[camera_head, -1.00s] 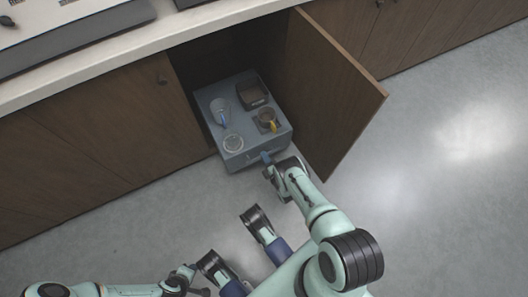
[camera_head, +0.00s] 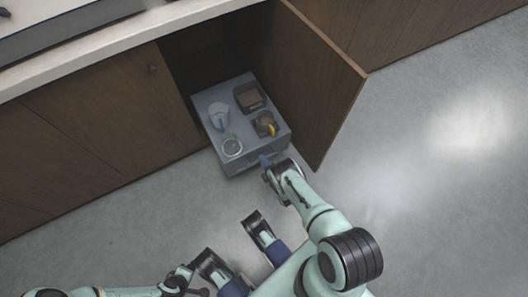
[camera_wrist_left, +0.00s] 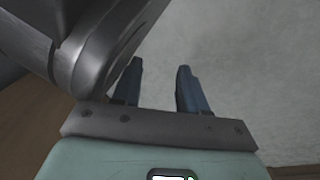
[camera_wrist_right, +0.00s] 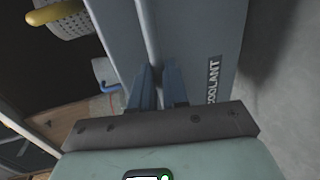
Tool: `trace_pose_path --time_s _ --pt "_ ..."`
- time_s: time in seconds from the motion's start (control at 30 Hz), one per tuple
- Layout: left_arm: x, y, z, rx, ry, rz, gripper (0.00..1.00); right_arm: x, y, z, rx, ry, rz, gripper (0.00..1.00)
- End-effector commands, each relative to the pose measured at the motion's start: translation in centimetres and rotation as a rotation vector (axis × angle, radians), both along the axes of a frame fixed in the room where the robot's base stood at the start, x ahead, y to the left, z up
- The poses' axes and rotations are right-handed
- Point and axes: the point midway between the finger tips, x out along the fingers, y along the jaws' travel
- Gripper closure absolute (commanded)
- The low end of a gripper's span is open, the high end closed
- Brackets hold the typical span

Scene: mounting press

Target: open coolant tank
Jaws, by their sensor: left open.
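The coolant tank (camera_head: 240,160) is a grey-blue box with a flat top, sticking partly out of the open cabinet. Its front bears the label COOLANT (camera_wrist_right: 212,80) and a bar handle (camera_wrist_right: 147,28), both in the right wrist view. My right gripper (camera_head: 267,160) is at the tank's front; in the right wrist view its blue fingers (camera_wrist_right: 158,88) are close together on the handle, hiding the gripped part. My left gripper (camera_wrist_left: 157,88) is open and empty, with floor behind its fingers in the left wrist view.
On the tank's top stand a clear jug (camera_head: 218,115), a round dish (camera_head: 232,145), a dark bin (camera_head: 249,97) and a strainer with a yellow handle (camera_head: 266,124). The open cabinet door (camera_head: 317,90) stands right of the tank. The floor (camera_head: 430,190) is clear at right.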

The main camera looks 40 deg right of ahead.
Motion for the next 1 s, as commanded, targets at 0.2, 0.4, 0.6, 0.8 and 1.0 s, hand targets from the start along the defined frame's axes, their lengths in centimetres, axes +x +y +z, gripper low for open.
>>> trace_pose_path --time_s 0.2,0.4,0.6,0.8,1.0 --pt "0.0 0.0 0.0 0.000 0.000 0.000 0.57 0.1 0.0 0.0 0.000 -0.002 0.000 0.60" --pt "0.0 0.0 0.1 0.000 -0.001 0.000 0.57 -0.1 0.0 0.1 0.000 0.000 0.000 0.60" --pt "1.6 -0.2 1.9 0.004 -0.058 -0.002 0.57 -2.4 0.6 0.6 0.001 0.005 -0.001 0.60" --pt "2.6 -1.0 4.3 -0.006 -0.096 -0.015 0.57 -6.8 1.7 1.6 0.001 0.003 0.000 0.60" --pt "0.5 -2.0 5.3 -0.033 -0.041 -0.034 0.57 -10.5 2.5 2.4 0.000 0.001 0.000 0.60"
